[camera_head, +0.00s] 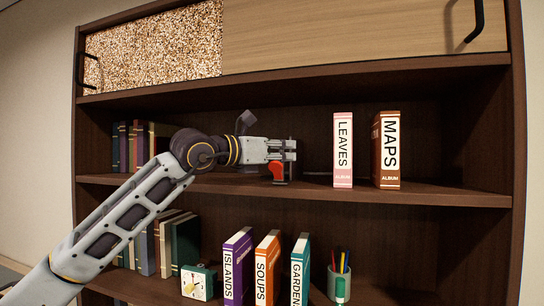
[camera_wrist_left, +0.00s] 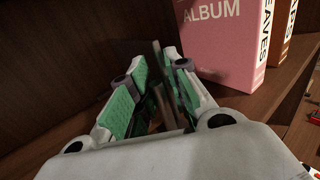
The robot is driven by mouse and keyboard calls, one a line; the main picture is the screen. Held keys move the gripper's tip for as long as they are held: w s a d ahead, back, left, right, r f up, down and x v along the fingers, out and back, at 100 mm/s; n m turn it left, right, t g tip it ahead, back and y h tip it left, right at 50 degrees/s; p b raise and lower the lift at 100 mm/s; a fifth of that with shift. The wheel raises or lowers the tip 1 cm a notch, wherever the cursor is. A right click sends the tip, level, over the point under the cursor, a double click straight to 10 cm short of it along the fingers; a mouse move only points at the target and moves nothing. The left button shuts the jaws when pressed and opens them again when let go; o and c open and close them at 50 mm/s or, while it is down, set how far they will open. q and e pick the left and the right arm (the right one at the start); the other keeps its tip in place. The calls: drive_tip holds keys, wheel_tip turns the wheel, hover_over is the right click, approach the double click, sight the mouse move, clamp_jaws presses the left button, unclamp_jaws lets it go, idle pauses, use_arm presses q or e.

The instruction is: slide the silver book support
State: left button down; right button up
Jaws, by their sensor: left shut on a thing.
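The silver book support (camera_wrist_left: 157,58) shows in the left wrist view as a thin upright plate, dark in this light, between the green finger pads. My left gripper (camera_head: 291,158) is shut on it over the middle shelf (camera_head: 440,197), and it also shows in the left wrist view (camera_wrist_left: 158,95). In the head view my gripper hides most of the support. A pink LEAVES album (camera_head: 343,152) stands upright to the right of the gripper, with a gap between them. A brown MAPS album (camera_head: 387,152) stands farther right. My right gripper is in neither view.
Dark books (camera_head: 124,147) stand at the left end of the middle shelf, partly behind my arm. Below are a small clock (camera_head: 198,282), ISLANDS (camera_head: 237,268), SOUPS (camera_head: 267,270) and GARDENS (camera_head: 300,270) books and a pen cup (camera_head: 339,285). The middle shelf right of MAPS is clear.

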use_arm(q)
drive_tip(key=d+b, duration=0.1)
drive_tip(key=d, duration=0.1)
drive_tip(key=s+d+b, duration=0.1)
drive_tip(key=d, duration=0.1)
drive_tip(key=shift+s+d, duration=0.2)
drive_tip(key=shift+s+d+r, duration=0.1)
drive_tip(key=shift+d, duration=0.2)
drive_tip(key=c, duration=1.5)
unclamp_jaws()
drive_tip(key=shift+v, duration=5.95)
